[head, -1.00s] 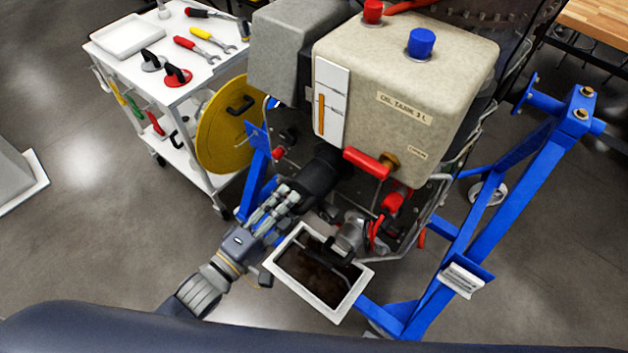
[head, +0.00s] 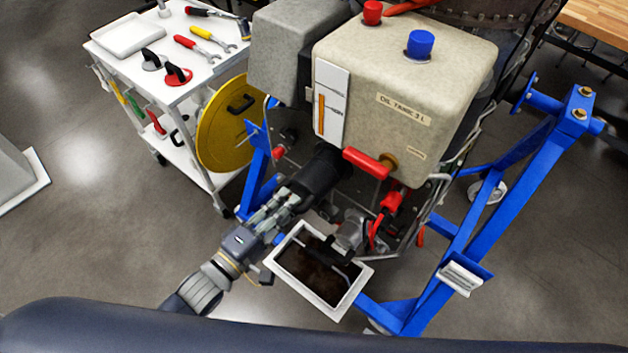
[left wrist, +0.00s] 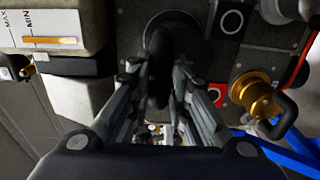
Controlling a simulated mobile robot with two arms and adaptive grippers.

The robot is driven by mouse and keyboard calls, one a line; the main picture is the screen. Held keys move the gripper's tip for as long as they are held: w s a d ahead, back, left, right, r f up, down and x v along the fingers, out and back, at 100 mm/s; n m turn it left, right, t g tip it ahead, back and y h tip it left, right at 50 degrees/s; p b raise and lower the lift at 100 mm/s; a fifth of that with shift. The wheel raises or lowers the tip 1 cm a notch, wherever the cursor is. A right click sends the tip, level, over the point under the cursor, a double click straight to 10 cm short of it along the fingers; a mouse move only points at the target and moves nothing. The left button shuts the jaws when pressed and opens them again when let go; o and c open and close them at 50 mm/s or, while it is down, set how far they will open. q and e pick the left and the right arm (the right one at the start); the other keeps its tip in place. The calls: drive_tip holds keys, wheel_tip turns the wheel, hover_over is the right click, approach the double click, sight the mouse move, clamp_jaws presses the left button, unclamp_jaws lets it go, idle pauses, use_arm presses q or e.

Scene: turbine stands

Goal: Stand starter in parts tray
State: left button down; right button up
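My left gripper (head: 298,192) reaches in from the left to a black cylindrical part (head: 322,170) on the front of the engine, which I take for the starter. In the left wrist view, the gripper's grey fingers (left wrist: 162,85) stand on both sides of a dark rounded part (left wrist: 159,50). I cannot tell whether they press on it. A shallow white tray (head: 130,36), probably the parts tray, lies empty on the cart at the upper left. My right gripper is not in view.
The white cart (head: 178,85) also carries wrenches and red and black handled tools. A yellow disc (head: 222,125) leans by it. A white-rimmed tray with dark contents (head: 283,262) sits below the engine. An oil tank (head: 400,95) overhangs the gripper. Blue stand beams (head: 520,190) are at right.

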use_arm(q)
drive_tip(key=shift+w+r, duration=0.1)
drive_tip(key=shift+r, duration=0.3)
drive_tip(key=shift+f, duration=0.1)
drive_tip(key=shift+s+a+p, duration=0.25)
drive_tip(key=shift+s+p, duration=0.1)
drive_tip(key=shift+s, duration=0.05)
drive_tip(key=shift+s+a, duration=0.15)
drive_tip(key=shift+s, duration=0.1)
